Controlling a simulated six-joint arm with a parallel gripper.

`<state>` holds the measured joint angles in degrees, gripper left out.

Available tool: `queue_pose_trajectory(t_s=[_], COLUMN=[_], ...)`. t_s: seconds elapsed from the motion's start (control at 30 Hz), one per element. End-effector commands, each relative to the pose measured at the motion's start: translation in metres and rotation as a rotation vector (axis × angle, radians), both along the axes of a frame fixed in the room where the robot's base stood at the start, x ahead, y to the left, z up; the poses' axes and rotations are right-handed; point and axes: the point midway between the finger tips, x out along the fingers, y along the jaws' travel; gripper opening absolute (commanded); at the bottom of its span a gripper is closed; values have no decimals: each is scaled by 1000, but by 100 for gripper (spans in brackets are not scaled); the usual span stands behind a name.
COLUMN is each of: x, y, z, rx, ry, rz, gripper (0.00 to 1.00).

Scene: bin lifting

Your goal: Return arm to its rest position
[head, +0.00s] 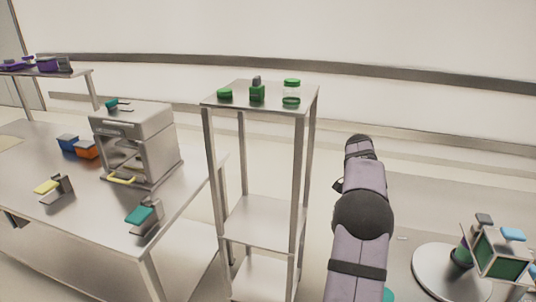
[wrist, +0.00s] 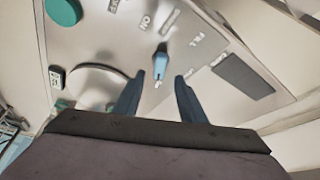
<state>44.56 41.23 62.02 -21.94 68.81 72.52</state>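My arm (head: 362,215) reaches away from the camera at the right of the head view. My gripper is hidden there behind the arm. In the wrist view my gripper (wrist: 159,78) is open, with its two dark blue fingers apart and nothing held between them. A light metal panel (wrist: 105,45) with printed labels, including what reads as ON and FILL, lies in front of the fingers. A small blue switch or knob (wrist: 160,62) on the panel shows in the gap between the fingertips. Whether the fingers touch the panel cannot be told.
A metal shelf rack (head: 262,215) with green containers on top (head: 257,92) stands left of my arm. A workbench (head: 90,200) with a boxy machine (head: 136,145) is farther left. A round white plate (head: 440,275) and a device (head: 500,255) are at right. A green button (wrist: 63,12) is on the panel.

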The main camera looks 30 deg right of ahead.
Motion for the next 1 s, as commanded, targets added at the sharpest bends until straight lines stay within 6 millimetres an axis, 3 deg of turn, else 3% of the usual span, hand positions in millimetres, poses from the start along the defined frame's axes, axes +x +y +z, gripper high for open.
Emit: queue_pose_trajectory(t_s=[0.17,0.27,0.4,0.5,0.67,0.8,1.0], x=[16,29,43,42,21,-15,-74], y=[33,70,145,205,295,363,427], z=[2,2,0,-4,-13,-23,-40], rx=[34,73,139,187,254,302,348], ry=[15,36,73,101,145,183,228], rz=[123,267,542,758,1095,1378,1697], gripper=[38,38,38,38,38,38,38])
